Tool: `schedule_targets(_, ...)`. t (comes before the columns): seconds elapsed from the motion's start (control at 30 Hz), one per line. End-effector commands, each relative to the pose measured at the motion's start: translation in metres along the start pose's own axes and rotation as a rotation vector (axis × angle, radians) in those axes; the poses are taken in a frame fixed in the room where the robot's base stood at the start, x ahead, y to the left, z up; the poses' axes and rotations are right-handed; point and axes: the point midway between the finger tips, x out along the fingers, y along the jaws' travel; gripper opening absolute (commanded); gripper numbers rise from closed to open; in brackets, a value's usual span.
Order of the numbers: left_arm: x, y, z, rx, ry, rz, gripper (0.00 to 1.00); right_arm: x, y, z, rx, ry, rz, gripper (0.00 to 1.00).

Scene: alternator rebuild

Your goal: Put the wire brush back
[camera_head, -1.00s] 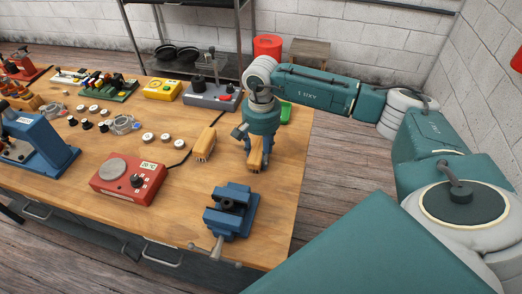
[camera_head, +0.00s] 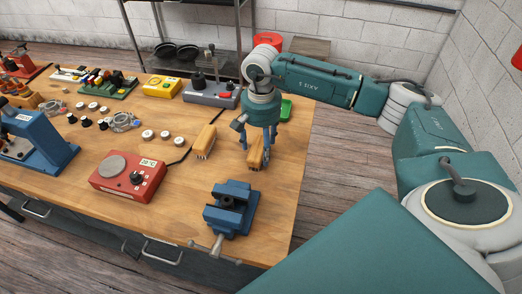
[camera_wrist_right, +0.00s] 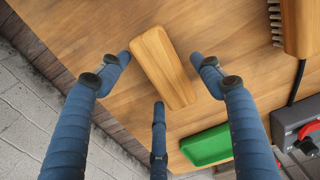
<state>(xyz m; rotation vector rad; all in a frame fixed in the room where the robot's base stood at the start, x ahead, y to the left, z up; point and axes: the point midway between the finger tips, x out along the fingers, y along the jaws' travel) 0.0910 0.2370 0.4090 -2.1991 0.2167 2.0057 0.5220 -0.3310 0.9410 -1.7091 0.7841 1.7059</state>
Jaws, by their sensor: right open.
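Two wooden-backed brush-like blocks are on the bench. One wooden block (camera_head: 256,151) lies near the bench's right edge, under my right gripper (camera_head: 257,143). In the right wrist view this block (camera_wrist_right: 163,68) lies between the spread fingers, its plain wooden back facing the camera. My right gripper is open, its fingers pointing down around the block, with no clear grip on it. The other brush (camera_head: 205,141) lies to the left; its bristles show in the right wrist view (camera_wrist_right: 278,22). I cannot tell which block is the wire brush. My left gripper is not in view.
A green tray (camera_wrist_right: 207,146) lies close to the block, behind it in the head view. A blue vise (camera_head: 231,208) stands in front and a red heater box (camera_head: 128,176) to the left. A grey device (camera_head: 212,93) stands at the back. The bench's right edge is close.

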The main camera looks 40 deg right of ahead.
Motion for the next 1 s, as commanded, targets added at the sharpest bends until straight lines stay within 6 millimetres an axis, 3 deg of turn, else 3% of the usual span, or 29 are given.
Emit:
schedule_targets(0.3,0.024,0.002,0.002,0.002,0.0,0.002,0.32,-0.067,-0.001,-0.001,-0.001,0.004,-0.005,0.65)
schedule_targets(0.5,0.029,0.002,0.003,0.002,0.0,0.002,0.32,-0.095,-0.001,0.0,0.0,0.001,-0.004,0.65)
schedule_targets(1.0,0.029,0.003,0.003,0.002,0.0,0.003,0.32,-0.102,0.0,0.0,0.0,0.0,-0.001,0.65)
